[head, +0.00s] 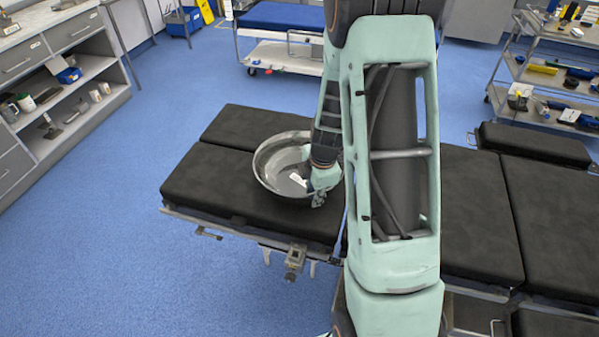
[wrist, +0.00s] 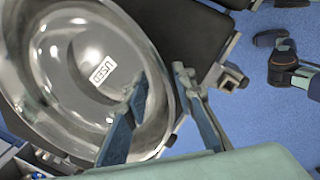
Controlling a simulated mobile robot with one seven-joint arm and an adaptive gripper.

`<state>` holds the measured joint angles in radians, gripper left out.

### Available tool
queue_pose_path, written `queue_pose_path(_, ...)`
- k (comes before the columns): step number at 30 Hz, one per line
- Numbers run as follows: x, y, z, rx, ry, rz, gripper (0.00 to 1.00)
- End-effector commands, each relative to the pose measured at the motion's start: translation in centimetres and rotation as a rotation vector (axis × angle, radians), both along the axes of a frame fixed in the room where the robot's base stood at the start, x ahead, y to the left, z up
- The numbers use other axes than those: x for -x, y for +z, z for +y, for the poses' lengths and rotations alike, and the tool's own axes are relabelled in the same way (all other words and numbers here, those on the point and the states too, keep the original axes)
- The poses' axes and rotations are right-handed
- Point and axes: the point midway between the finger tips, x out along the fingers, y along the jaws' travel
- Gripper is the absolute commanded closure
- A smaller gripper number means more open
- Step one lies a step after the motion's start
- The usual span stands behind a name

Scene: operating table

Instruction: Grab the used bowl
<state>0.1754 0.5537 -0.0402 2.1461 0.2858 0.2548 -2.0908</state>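The used bowl is a wide, shiny metal bowl (head: 268,178) on the black padded operating table (head: 200,180). In the wrist view the bowl (wrist: 65,95) fills the left side, and a white label (wrist: 103,71) reading "USED" lies inside it. My gripper (head: 320,197) is at the bowl's right rim in the head view. In the wrist view my gripper (wrist: 160,84) is open, with one finger over the bowl's inside and the other beyond its outer edge. The rim shows between the fingers. I cannot tell whether either finger touches it.
The table's metal side rail and a clamp (head: 295,262) run along the near edge. More black pads (head: 470,215) lie to the right of my arm. Shelves (head: 60,90) stand at the left, and carts with tools (head: 550,80) stand at the back right.

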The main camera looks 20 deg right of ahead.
Motion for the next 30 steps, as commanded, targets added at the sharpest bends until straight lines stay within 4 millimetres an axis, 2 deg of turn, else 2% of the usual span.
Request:
queue_pose_path(6, -0.4, -1.9, 0.0, 0.0, -0.002, 0.0, 0.76)
queue_pose_path(15, -0.5, -2.2, 0.0, 0.0, -0.001, -0.001, 0.76)
queue_pose_path(22, -0.5, -2.2, 0.0, 0.0, -0.001, -0.001, 1.0)
queue_pose_path(30, -0.6, -2.1, 0.0, 0.001, -0.001, -0.003, 1.0)
